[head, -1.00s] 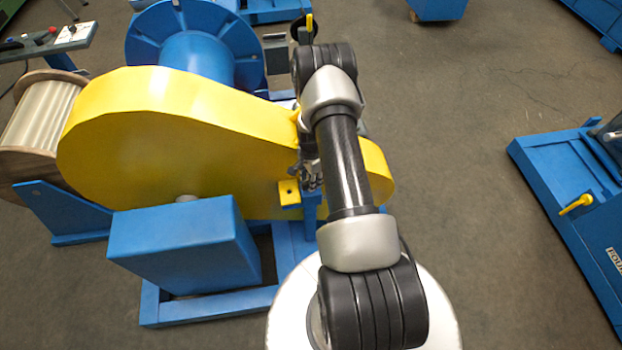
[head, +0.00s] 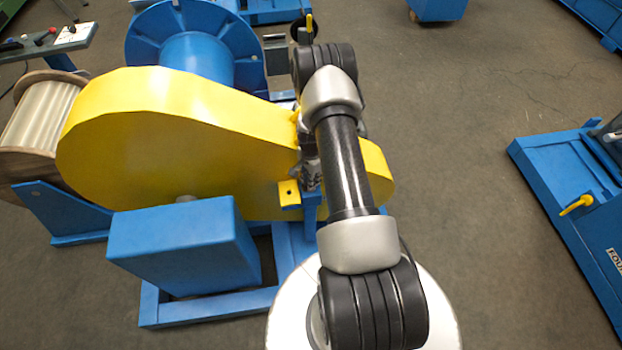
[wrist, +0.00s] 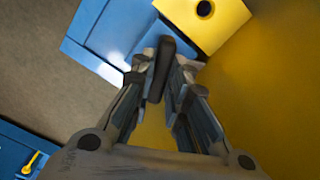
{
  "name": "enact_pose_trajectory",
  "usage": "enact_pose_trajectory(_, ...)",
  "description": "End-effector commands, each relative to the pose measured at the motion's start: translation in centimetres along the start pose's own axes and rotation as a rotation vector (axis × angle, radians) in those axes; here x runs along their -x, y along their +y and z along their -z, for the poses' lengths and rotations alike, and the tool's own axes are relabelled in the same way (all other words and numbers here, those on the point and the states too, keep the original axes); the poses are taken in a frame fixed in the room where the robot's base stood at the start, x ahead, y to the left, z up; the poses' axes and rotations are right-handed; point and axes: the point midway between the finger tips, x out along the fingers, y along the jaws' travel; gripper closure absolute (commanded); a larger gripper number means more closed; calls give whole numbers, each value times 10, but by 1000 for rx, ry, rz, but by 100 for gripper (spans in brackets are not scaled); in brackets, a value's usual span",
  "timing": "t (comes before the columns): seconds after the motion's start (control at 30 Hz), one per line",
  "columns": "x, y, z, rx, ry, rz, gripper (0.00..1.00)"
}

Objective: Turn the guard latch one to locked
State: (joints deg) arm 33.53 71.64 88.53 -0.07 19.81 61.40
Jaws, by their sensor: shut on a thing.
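The yellow chain guard (head: 180,130) fills the middle of the head view. A yellow block with a dark hole (head: 289,194) sits at its near side by a blue post (head: 311,208). In the wrist view the block (wrist: 212,22) is at the top and the blue post (wrist: 105,30) beside it. My gripper (wrist: 163,70) is shut on a dark bar (wrist: 156,78), which I take for the handle of guard latch one. The bar stands between the two fingers, in front of the post. In the head view my arm mostly covers the gripper and hides the latch.
A blue box (head: 185,245) on a blue frame stands at the near left. A blue drum (head: 195,55) is behind the guard. A blue machine with a yellow lever (head: 576,205) stands at the right. Open floor (head: 450,130) lies between it and the guard.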

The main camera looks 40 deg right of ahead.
Motion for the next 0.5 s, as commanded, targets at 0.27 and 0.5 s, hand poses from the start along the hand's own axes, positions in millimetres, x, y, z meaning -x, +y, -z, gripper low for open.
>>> enact_pose_trajectory(0.27,-1,0,0,192,-1,-1,100)
enact_pose_trajectory(0.5,0,0,0,199,-1,-1,100)
